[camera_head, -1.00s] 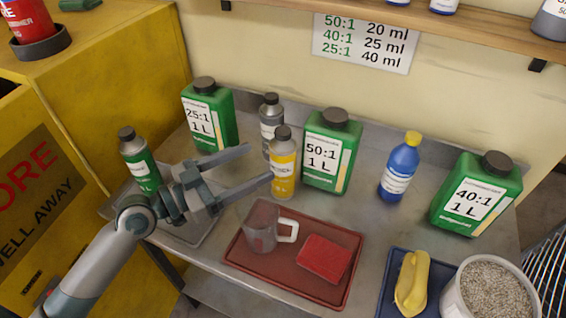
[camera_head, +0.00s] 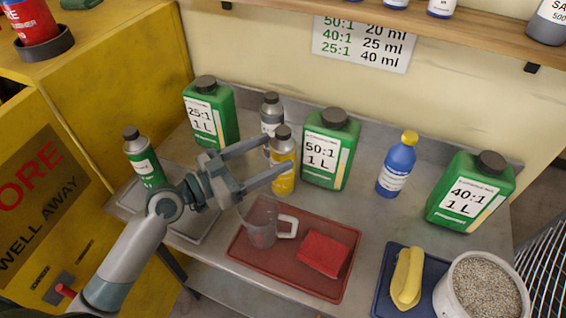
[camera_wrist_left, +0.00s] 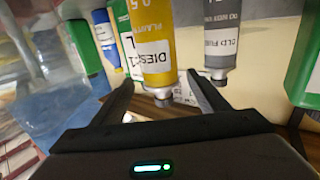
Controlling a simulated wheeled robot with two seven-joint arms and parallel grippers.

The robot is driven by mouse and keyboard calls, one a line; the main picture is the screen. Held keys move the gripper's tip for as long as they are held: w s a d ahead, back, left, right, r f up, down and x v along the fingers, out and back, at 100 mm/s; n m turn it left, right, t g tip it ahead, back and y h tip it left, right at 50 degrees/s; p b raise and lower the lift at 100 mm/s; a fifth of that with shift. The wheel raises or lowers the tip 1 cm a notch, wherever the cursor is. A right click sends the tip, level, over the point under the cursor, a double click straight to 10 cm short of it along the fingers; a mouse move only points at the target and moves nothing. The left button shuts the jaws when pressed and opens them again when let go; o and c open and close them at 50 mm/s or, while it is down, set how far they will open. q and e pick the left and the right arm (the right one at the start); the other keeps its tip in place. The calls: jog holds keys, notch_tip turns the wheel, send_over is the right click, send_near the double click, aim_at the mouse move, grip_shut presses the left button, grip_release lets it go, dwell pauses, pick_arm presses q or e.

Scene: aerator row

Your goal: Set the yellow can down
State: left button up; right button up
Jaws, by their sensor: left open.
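The yellow can (camera_head: 283,150) stands upright on the metal bench, with a dark cap and a white label. My left gripper (camera_head: 279,153) is open at it. In the head view one finger crosses in front of the can and the other tip ends at its left, near the grey can (camera_head: 271,108). In the left wrist view the yellow can (camera_wrist_left: 153,40) appears upside down, its cap between the open fingers (camera_wrist_left: 160,78). Whether a finger touches it I cannot tell. My right gripper is not in view.
Green jugs (camera_head: 328,150) stand along the back, with a blue bottle (camera_head: 397,167) to the right. A green can (camera_head: 143,158) stands on a grey tray at left. In front, a red tray (camera_head: 285,275) holds a clear mug (camera_head: 262,226) and red block (camera_head: 324,253).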

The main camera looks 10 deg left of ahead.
aim_at(283, 147)
pick_arm(q)
jog(key=p+x, duration=0.1)
jog(key=x, duration=0.2)
jog(key=shift+w+r+p, duration=0.1)
jog(key=shift+r+p, duration=0.15)
jog(key=shift+p, duration=0.15)
jog(key=shift+w+d+f, duration=0.2)
jog(key=shift+w+d, duration=0.2)
jog(key=shift+c, duration=0.4)
jog(key=c, duration=1.6)
jog(key=shift+c, duration=0.2)
jog(key=shift+r, duration=0.15)
